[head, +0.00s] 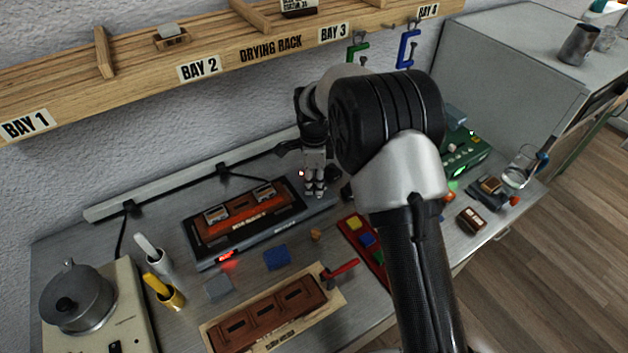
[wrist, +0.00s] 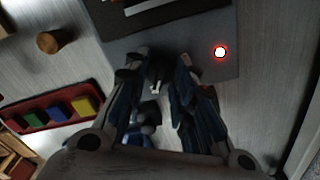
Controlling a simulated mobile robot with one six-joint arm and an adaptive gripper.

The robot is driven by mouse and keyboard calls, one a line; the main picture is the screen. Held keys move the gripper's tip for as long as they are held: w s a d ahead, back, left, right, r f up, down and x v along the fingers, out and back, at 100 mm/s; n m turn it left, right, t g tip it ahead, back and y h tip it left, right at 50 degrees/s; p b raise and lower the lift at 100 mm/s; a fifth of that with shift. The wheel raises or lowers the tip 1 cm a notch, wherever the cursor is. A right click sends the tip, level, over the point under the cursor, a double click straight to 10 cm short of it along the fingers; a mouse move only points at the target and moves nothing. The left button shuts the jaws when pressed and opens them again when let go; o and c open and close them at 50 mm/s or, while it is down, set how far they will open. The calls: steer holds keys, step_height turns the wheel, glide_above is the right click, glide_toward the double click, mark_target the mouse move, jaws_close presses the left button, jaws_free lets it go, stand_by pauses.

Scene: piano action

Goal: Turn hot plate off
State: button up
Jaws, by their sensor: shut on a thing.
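A flat dark appliance with an orange-brown top (head: 250,222) sits on the bench below the rack, and I take it for the hot plate. Its front edge shows a glowing red readout (head: 228,256). My gripper (head: 314,192) points down at its right end. In the wrist view, the grey panel (wrist: 190,35) carries a lit red lamp (wrist: 220,52) to the right of my fingers. My gripper (wrist: 156,92) is shut on a small dark knob (wrist: 155,87) with a white mark. The fingers hide most of the knob.
A grey pot (head: 76,297) stands on a cream base (head: 125,305) at the left. A red tray of coloured blocks (head: 362,245) and a wooden board (head: 270,315) lie in front. The drying rack (head: 225,60) runs above; a green device (head: 465,152) is at the right.

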jaws_close()
steer(key=shift+n, duration=0.3)
steer(key=n+p, duration=0.2)
steer(key=n, duration=0.1)
steer(key=shift+r+n, duration=0.1)
steer(key=shift+n, duration=0.2)
steer(key=n+p, duration=0.1)
steer(key=n, duration=0.2)
steer(key=shift+n+p, duration=0.4)
steer(key=n+p, duration=0.1)
steer(key=n, duration=0.2)
steer(key=n+p, duration=0.1)
steer(key=n, duration=0.5)
steer(key=shift+n, duration=0.4)
steer(key=n, duration=0.6)
steer(key=shift+p, duration=0.3)
